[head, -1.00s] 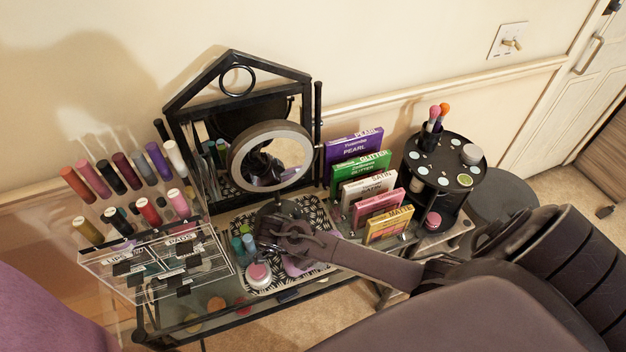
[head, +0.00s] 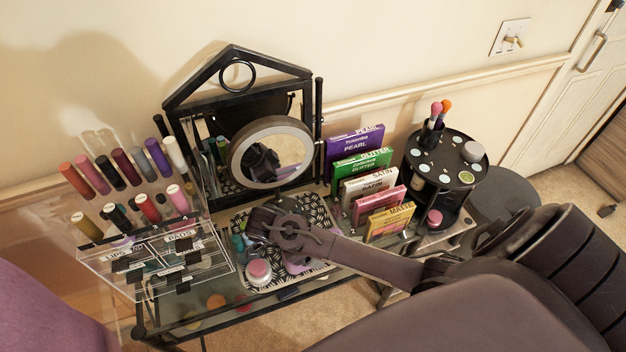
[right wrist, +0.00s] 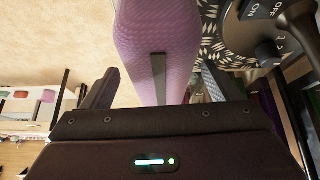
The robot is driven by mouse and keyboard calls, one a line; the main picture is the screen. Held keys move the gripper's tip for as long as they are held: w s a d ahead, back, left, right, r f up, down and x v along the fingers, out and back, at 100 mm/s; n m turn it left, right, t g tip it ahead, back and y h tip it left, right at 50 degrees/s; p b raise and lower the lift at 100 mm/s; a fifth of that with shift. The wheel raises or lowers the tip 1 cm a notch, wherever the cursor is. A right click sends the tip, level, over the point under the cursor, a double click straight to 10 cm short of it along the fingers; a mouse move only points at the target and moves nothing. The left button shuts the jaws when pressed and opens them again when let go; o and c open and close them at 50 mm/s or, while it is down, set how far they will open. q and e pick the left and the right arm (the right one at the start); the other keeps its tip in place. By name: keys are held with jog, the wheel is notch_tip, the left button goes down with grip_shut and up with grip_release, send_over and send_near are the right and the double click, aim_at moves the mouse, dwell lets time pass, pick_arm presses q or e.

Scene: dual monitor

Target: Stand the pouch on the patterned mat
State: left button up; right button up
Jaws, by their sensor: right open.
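The purple pouch (right wrist: 158,45) shows large in the right wrist view, between the two spread fingers of my right gripper (right wrist: 158,78). A dark grey strip runs down its near side. In the head view only a little of the pouch (head: 298,265) shows below my right gripper (head: 262,222), so I cannot tell whether it stands or leans. My right gripper is open, over the black-and-white patterned mat (head: 318,211). The mat's pattern also shows beside the pouch in the right wrist view (right wrist: 211,45). My left gripper is out of view.
A round mirror (head: 270,152) stands behind my right gripper. A pink-lidded jar (head: 258,271) and teal bottles (head: 240,244) sit on the mat's left part. A clear organizer (head: 155,262) stands left, palette boxes (head: 362,170) right, and a black brush stand (head: 444,165) further right.

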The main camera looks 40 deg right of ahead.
jog(key=b+v, duration=0.1)
jog(key=v, duration=0.5)
jog(key=shift+w+a, duration=0.1)
jog(key=shift+p+v, duration=0.7)
jog(key=shift+v, duration=0.1)
jog(key=shift+a+r+p, duration=0.15)
jog(key=shift+r+p, duration=0.35)
jog(key=shift+p, duration=0.05)
jog(key=shift+f, duration=0.15)
